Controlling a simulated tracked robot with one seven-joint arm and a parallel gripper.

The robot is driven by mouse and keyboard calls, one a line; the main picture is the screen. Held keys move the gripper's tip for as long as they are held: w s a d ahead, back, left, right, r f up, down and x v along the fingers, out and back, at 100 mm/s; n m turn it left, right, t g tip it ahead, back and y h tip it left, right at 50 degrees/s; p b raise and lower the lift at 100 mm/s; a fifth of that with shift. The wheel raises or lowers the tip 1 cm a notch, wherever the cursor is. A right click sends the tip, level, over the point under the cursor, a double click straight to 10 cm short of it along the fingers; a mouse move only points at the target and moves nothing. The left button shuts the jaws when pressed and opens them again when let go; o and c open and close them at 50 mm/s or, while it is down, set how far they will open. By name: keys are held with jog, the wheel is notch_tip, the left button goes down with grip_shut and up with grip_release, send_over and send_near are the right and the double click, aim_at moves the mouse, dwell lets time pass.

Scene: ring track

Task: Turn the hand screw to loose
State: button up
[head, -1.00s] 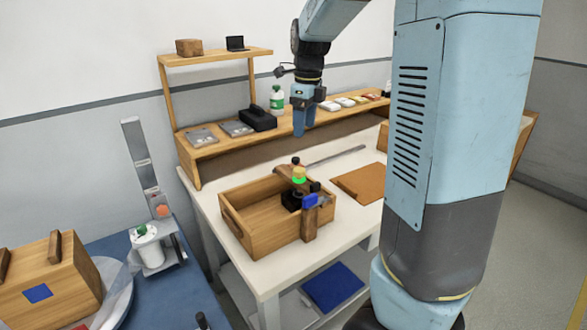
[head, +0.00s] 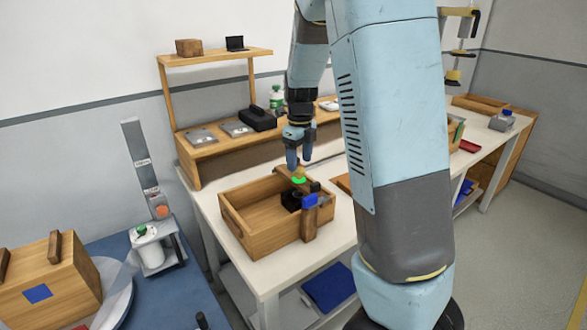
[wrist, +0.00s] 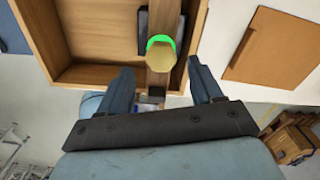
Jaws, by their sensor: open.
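The hand screw (head: 299,180) has a yellow knob with a bright green ring, on a dark wooden bar at the wooden crate's wall. In the wrist view its yellow knob (wrist: 173,74) shows close up, with the green ring on its far side. My gripper (head: 299,164) points down just above the knob in the head view. In the wrist view my gripper's fingers (wrist: 160,70) are apart, one on each side of the knob, with nothing between them gripped. I cannot tell how far the tips are above it.
The wooden crate (head: 243,227) stands on the white table (head: 225,238). A blue block (head: 310,201) and a wooden post (head: 309,224) are at the crate's near right side. A brown board (wrist: 267,45) lies right of the crate. A shelf (head: 189,155) stands behind.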

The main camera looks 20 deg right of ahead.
aim_at(300, 170)
jog(key=shift+f, duration=1.6)
jog(key=shift+c, duration=0.3)
